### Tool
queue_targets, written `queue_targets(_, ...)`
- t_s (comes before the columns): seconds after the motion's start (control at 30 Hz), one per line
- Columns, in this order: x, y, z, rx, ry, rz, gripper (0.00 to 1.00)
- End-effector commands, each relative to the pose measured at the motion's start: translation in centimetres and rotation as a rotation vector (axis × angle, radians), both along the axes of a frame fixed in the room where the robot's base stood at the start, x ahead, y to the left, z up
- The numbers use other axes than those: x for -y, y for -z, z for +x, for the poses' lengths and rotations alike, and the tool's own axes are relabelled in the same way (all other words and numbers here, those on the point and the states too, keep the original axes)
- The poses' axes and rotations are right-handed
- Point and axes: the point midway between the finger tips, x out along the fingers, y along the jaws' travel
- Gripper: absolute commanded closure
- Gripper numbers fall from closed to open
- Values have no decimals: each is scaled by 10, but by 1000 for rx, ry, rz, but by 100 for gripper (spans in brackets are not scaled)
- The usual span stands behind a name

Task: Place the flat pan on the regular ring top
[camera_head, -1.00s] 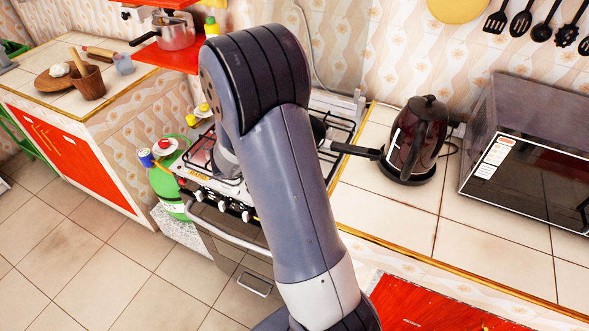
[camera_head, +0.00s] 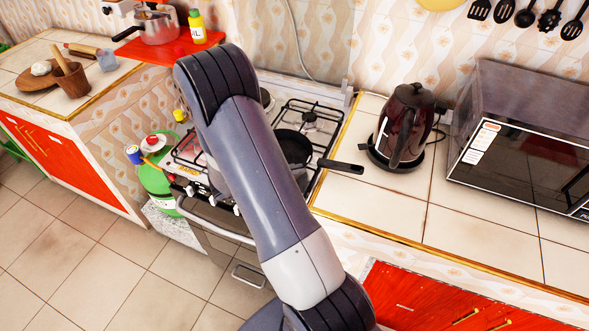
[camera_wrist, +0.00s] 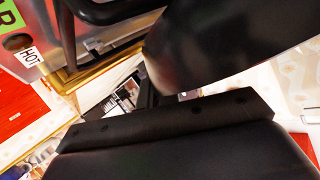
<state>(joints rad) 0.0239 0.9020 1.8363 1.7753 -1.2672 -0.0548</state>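The flat pan (camera_head: 293,148) is dark and shallow. In the head view it shows at the right side of the stove, in front of the back right burner (camera_head: 310,116), its handle (camera_head: 342,166) pointing right past the stove edge. Whether it rests on the grate or hangs just above it, I cannot tell. My arm hides its left part, the front left of the stove and my gripper. The wrist view shows big dark shapes very close up. I cannot make out the fingertips or whether they hold the pan.
The gas stove (camera_head: 325,106) has a bare back right burner. A dark kettle (camera_head: 403,125) stands on the tiled counter just right of the pan handle, with a microwave (camera_head: 520,135) beyond. A green gas bottle (camera_head: 158,182) stands left of the stove. Tiled floor is free at lower left.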

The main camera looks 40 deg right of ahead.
Motion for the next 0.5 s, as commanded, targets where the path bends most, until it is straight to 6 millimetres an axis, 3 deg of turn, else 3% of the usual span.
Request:
queue_targets(0.27, 0, 4, 0, 1, 0, -1, 100)
queue_targets(0.3, 0, 3, 0, 0, 0, 0, 94)
queue_targets(0.5, 0, 2, 0, 0, 0, 0, 77)
